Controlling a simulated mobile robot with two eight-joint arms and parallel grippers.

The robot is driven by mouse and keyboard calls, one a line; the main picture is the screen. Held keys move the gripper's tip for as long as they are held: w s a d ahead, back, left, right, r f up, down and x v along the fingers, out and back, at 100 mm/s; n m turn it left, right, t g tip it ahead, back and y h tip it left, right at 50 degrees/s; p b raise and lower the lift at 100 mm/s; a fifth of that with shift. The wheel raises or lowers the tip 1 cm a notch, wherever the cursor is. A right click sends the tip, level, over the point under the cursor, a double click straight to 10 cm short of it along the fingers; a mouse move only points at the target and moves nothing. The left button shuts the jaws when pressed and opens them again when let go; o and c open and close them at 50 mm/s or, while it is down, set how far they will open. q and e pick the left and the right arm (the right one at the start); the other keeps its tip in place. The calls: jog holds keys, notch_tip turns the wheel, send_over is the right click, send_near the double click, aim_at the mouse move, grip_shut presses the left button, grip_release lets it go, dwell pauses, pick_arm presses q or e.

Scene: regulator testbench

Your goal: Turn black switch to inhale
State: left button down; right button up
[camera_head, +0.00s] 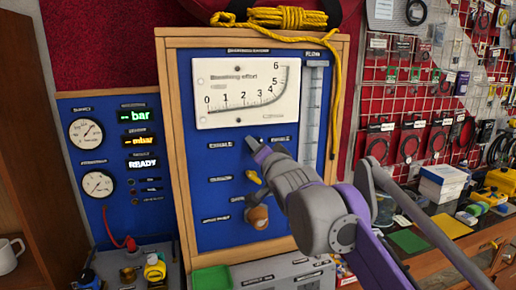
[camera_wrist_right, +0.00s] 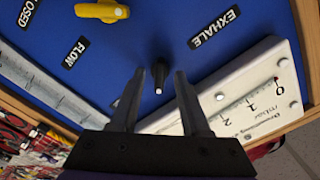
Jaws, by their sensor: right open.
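The black switch (camera_wrist_right: 160,75) is on the blue panel (camera_wrist_right: 170,30), with a white mark at its lower end in the right wrist view. My right gripper (camera_wrist_right: 158,86) is open, with one finger on each side of the switch; whether either finger touches it cannot be told. An EXHALE label (camera_wrist_right: 215,27) is to the right of the switch in that view. In the head view my right gripper (camera_head: 254,146) is at the panel below the gauge (camera_head: 248,92), and the switch is hidden there. I cannot read an inhale label. My left gripper is not in view.
A yellow valve handle (camera_wrist_right: 102,11) is near the switch and also shows in the head view (camera_head: 253,177). A brown knob (camera_head: 257,216) is lower on the panel. A clear flow tube (camera_head: 312,115) runs along the right. A display panel (camera_head: 118,160) stands at left.

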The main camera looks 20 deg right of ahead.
jog(key=s+b, duration=0.1)
jog(key=s, duration=0.9)
jog(key=shift+s+d, duration=0.2)
jog(key=shift+s, duration=0.2)
jog(key=s+d+f+n+g+h, duration=0.1)
jog(key=s+f+n+g, duration=0.45)
jog(key=f, duration=1.15)
jog(key=s+d+f+g, duration=0.1)
jog(key=s+f+g, duration=0.2)
jog(key=s+f, duration=0.95)
jog(key=s+a+f+n+g, duration=0.1)
jog(key=s+f+g, duration=0.1)
jog(key=f, duration=0.6)
jog(key=s+a+f+n+g, duration=0.1)
jog(key=s+f, duration=0.3)
jog(key=f, duration=0.5)
jog(key=shift+s+n+g+p, duration=0.15)
jog(key=shift+n+g+p, duration=0.15)
jog(key=shift+n+g, duration=0.3)
jog(key=shift+d+r, duration=0.1)
